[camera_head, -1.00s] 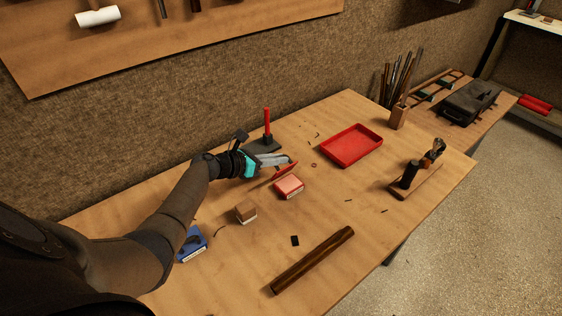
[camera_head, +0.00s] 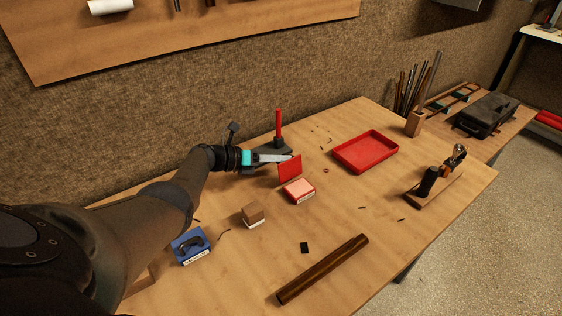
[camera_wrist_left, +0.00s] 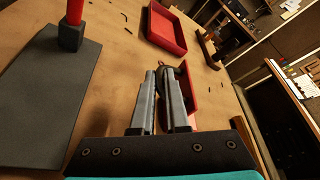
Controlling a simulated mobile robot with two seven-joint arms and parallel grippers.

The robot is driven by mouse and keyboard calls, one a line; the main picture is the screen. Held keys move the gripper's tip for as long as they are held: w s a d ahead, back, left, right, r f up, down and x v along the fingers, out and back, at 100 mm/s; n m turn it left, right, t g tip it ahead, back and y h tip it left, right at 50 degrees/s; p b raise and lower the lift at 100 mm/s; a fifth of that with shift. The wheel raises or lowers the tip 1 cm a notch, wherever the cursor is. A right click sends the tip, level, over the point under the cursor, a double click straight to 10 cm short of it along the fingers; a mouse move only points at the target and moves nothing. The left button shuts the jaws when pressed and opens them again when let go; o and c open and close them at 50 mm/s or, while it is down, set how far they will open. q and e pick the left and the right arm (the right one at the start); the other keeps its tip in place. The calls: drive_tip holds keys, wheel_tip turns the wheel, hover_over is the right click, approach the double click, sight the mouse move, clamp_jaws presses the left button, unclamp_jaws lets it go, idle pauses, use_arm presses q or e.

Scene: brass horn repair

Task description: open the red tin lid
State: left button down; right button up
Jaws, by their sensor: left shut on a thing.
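The small red tin (camera_head: 299,192) sits on the bench with its pale inside showing. Its red lid (camera_head: 290,169) stands about upright along the tin's back edge, apparently still joined there. My left gripper (camera_head: 289,157) reaches in from the left, with its fingertips at the lid's upper edge, shut on it. In the left wrist view the lid (camera_wrist_left: 189,90) shows as a red strip right of the fingers (camera_wrist_left: 165,72), which partly hide it. The exact contact is hidden. My right gripper is not in view.
A red-handled tool on a dark base (camera_head: 278,146) stands close behind my left gripper. A red tray (camera_head: 364,152) lies to the right. A wooden block (camera_head: 252,213), a blue tin (camera_head: 190,245) and a brown tube (camera_head: 323,269) lie nearer.

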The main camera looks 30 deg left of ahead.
use_arm(q)
drive_tip(key=shift+f, duration=0.15)
idle(0.4)
drive_tip(key=c, duration=1.2)
unclamp_jaws()
drive_tip(key=shift+a, duration=0.1)
drive_tip(key=shift+s+a, duration=0.15)
drive_tip(key=shift+s, duration=0.1)
drive_tip(key=p+v, duration=0.5)
drive_tip(key=v, duration=0.9)
drive_tip(key=shift+s+a+r, duration=0.15)
drive_tip(key=shift+s+r, duration=0.1)
drive_tip(key=shift+r, duration=0.05)
drive_tip(key=shift+r+p, duration=0.1)
drive_tip(key=shift+p, duration=0.2)
